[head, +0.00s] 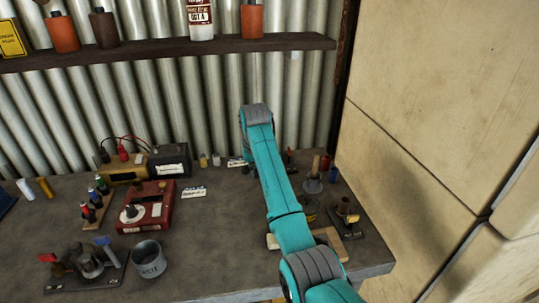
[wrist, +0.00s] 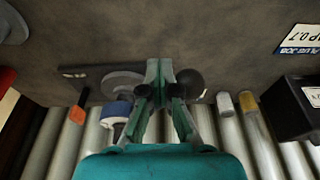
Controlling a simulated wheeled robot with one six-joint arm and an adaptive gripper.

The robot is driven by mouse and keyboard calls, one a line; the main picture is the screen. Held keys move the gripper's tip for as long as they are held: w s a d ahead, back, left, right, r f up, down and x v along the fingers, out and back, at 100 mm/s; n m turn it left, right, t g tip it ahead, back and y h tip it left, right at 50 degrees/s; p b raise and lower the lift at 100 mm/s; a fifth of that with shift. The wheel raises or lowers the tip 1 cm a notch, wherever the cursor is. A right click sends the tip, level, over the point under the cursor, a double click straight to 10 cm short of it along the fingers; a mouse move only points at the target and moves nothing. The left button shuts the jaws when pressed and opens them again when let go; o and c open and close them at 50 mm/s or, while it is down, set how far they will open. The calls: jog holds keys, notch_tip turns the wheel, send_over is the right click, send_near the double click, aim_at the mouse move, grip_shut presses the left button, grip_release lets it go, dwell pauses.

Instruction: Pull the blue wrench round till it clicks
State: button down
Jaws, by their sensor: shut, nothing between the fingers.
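My gripper (wrist: 160,68) is shut and empty over the back of the bench in the wrist view. A blue handle-like piece (wrist: 117,110) is just left of its fingers, beside a grey disc (wrist: 123,80); it looks apart from the fingers, but I cannot tell if it is the wrench. An orange-ended handle (wrist: 77,114) rises farther left by a dark plate (wrist: 72,71). In the head view my arm hides this spot and my gripper. A blue handle (head: 103,240) also shows on a fixture (head: 85,263) at front left, with a red handle (head: 47,257).
A dark knob (wrist: 189,84) sits right of my fingers. A corrugated wall (head: 215,110) stands close behind the bench, under a shelf (head: 160,53). A black box (head: 170,160), a red case (head: 146,206) and a grey cup (head: 149,259) stand left of my arm. The front middle is clear.

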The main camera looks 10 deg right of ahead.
jog(key=shift+w+a, duration=0.85)
jog(key=shift+a, duration=0.2)
dwell(1.3)
jog(key=shift+s+d, duration=0.55)
jog(key=shift+s, duration=0.3)
jog(key=shift+r, duration=0.15)
jog(key=w+v, duration=0.2)
jog(key=v, duration=0.6)
jog(key=shift+r, duration=0.45)
jog(key=shift+s, duration=0.1)
